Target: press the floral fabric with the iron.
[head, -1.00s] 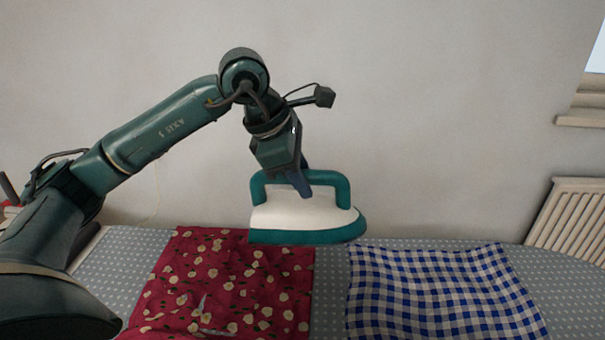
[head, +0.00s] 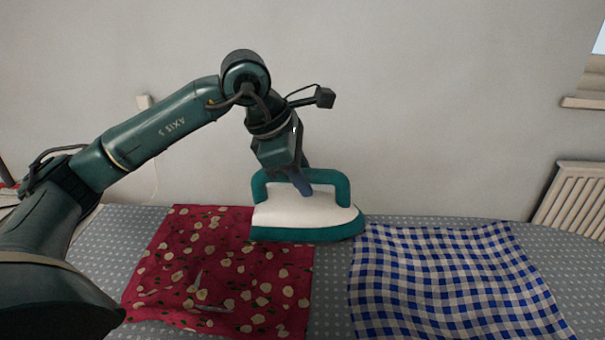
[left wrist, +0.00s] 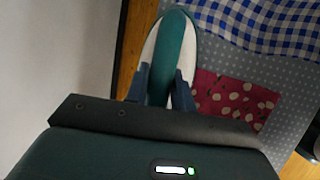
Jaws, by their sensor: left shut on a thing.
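My left gripper (head: 304,188) is shut on the teal handle of an iron (head: 305,214) with a white body and a teal base. The iron is level, its tip pointing right. It overlaps the back right corner of the red floral fabric (head: 225,270) in the head view; I cannot tell whether it touches anything below. The fabric lies flat but creased, with grey streaks near its middle. In the left wrist view the iron (left wrist: 172,45) hides part of the floral fabric (left wrist: 232,98). My right gripper is out of view.
A blue and white checked cloth (head: 450,285) lies right of the floral fabric on a grey dotted surface (head: 332,300), with a narrow bare strip between them. A wall runs close behind. A radiator (head: 570,198) stands at the right.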

